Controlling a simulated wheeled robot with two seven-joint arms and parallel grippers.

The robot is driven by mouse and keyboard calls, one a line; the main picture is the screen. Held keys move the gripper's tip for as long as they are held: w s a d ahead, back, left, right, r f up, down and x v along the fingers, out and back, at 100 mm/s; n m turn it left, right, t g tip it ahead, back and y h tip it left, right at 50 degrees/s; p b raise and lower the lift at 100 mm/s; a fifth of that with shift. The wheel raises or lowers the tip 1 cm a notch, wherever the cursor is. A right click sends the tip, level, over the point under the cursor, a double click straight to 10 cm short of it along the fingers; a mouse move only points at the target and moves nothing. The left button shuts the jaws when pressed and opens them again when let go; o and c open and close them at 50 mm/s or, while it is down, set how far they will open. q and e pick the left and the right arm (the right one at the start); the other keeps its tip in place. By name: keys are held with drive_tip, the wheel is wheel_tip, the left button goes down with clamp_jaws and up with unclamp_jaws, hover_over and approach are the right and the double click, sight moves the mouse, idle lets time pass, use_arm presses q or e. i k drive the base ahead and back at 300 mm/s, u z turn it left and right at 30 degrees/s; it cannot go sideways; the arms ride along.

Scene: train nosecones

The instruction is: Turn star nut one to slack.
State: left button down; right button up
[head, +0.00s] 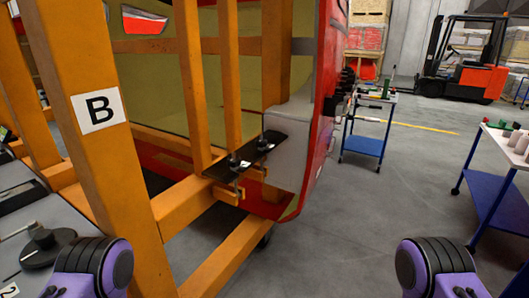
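A black clamp plate (246,154) lies across the orange frame beside the nosecone. Two small dark nuts with threaded studs stand on it, a nearer one (234,161) and a farther one (264,144). A small pale tag lies by each; I cannot read the tags, so I cannot tell which is star nut one. Purple and black parts of my two arms show at the bottom left and bottom right. Neither gripper's fingers are in view. Nothing of mine touches the plate or nuts.
An orange post marked B (98,108) stands close on the left. A grey surface with a black round knob (48,246) is at the lower left. The red nosecone (323,95) is behind the plate. Blue carts (364,144) stand right; grey floor between is clear.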

sight(260, 144)
drive_tip(key=z, duration=0.55)
drive_tip(key=i, duration=0.75)
drive_tip(key=z, duration=0.5)
drive_tip(key=i, duration=0.9)
drive_tip(key=u, duration=0.4)
